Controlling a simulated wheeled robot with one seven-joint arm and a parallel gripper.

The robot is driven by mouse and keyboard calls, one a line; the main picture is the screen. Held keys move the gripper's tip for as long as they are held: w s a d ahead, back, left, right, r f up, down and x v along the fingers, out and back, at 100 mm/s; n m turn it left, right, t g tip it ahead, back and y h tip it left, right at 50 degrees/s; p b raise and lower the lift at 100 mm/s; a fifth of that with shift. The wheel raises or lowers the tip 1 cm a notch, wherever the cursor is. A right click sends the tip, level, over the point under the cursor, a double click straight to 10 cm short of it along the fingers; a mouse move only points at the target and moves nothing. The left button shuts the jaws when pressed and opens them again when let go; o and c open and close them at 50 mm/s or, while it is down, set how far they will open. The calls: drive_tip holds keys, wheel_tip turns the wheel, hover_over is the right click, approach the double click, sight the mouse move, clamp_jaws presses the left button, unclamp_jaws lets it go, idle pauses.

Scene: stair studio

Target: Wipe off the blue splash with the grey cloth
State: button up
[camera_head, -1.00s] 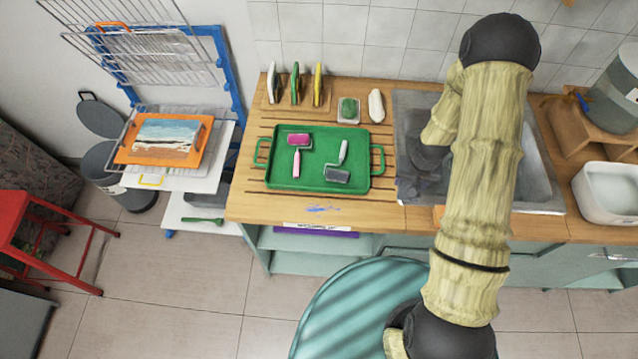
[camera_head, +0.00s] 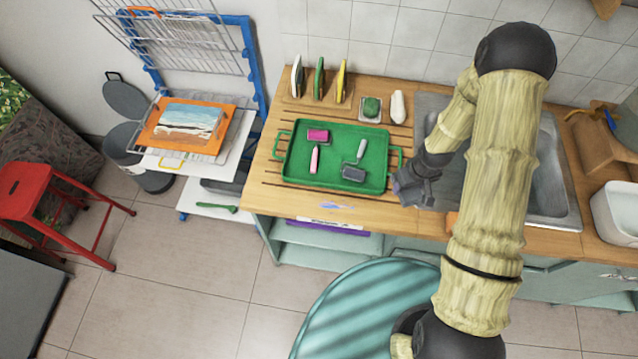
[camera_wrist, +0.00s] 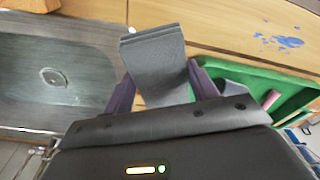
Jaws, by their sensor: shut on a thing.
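The blue splash (camera_head: 337,206) is a small streaky patch on the wooden counter (camera_head: 275,200), in front of the green tray (camera_head: 290,178). In the wrist view the blue splash (camera_wrist: 284,40) lies at the upper right, apart from my gripper. My gripper (camera_wrist: 160,88) is shut on the folded grey cloth (camera_wrist: 155,58), which sticks out beyond the fingers. In the head view my gripper (camera_head: 415,192) is at the tray's right end, by the sink's left edge. The cloth is hard to tell from the dark gripper there.
The green tray holds a pink roller (camera_head: 316,142) and a grey roller (camera_head: 354,170). The steel sink (camera_head: 548,190) is to the right. An orange item (camera_head: 452,219) lies at the counter front, partly behind my arm. The counter strip between gripper and splash looks clear.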

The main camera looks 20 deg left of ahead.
drive_tip(key=s+a+n+p, duration=0.1)
drive_tip(key=a+n, duration=0.3)
drive_tip(key=s+a+n+g, duration=0.1)
drive_tip(key=s+a+n, duration=0.1)
drive_tip(key=a+n, duration=0.2)
drive_tip(key=s+a+r+n+p, duration=0.1)
drive_tip(key=a+n, duration=0.3)
drive_tip(key=n, duration=0.1)
drive_tip(key=shift+s+n+g+y+p, duration=0.2)
drive_tip(key=shift+n+g+y+p, duration=0.1)
drive_tip(key=s+a+r+n+p, duration=0.1)
drive_tip(key=s+a+n, duration=0.2)
drive_tip(key=a+n, duration=0.2)
drive_tip(key=s+a+n+g+h+p, duration=0.1)
drive_tip(key=s+a+n, duration=0.1)
drive_tip(key=a+n, duration=0.4)
drive_tip(key=n, duration=0.4)
drive_tip(key=shift+s+a+r+p, duration=0.2)
drive_tip(key=shift+s+r+p, duration=0.1)
drive_tip(key=shift+s+r, duration=0.1)
drive_tip(key=shift+f, duration=0.2)
